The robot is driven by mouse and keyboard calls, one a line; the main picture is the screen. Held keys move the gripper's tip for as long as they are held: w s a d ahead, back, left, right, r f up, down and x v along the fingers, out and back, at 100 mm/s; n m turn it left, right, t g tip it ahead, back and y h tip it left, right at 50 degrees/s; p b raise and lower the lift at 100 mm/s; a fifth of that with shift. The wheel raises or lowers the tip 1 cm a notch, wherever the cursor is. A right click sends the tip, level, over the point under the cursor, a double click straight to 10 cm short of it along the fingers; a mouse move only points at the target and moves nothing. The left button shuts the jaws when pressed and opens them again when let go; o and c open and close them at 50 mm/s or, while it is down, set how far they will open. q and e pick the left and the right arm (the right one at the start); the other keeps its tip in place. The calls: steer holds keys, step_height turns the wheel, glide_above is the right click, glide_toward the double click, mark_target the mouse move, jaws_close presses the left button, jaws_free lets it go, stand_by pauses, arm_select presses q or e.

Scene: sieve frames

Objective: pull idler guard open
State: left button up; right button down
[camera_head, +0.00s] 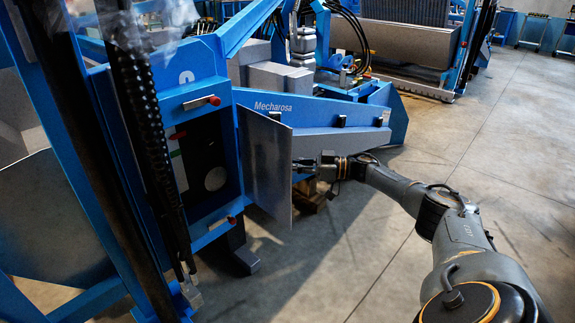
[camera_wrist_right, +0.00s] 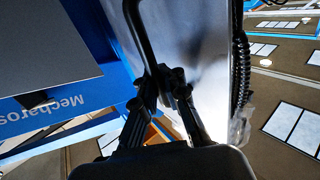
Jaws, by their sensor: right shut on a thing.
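The idler guard (camera_head: 266,160) is a thin grey metal panel on the blue machine. It stands swung out from the frame, and the dark recess behind it (camera_head: 205,160) shows. My right gripper (camera_head: 303,164) is at the guard's outer face, on the right in the head view. In the right wrist view the guard (camera_wrist_right: 190,45) is a bright panel with a dark bar handle (camera_wrist_right: 138,32). The fingers of my right gripper (camera_wrist_right: 166,82) are closed around the lower part of that handle. My left gripper is not in view.
Blue frame edges (camera_head: 195,100) with small red-tipped latches (camera_head: 213,100) surround the recess. Dark hoses (camera_head: 150,130) hang in front on the left. A blue beam marked Mecharosa (camera_head: 330,113) lies behind the gripper. The concrete floor (camera_head: 480,160) at right is open.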

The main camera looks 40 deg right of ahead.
steer(key=shift+s+d+f, duration=0.15)
steer(key=shift+d+f, duration=0.05)
steer(key=c, duration=1.6)
jaws_free()
steer(key=shift+s+d, duration=0.1)
steer(key=shift+o, duration=0.8)
steer(key=shift+s+d+r, duration=0.1)
steer(key=v, duration=1.1)
steer(key=shift+s+d, duration=0.25)
steer(key=shift+s, duration=0.05)
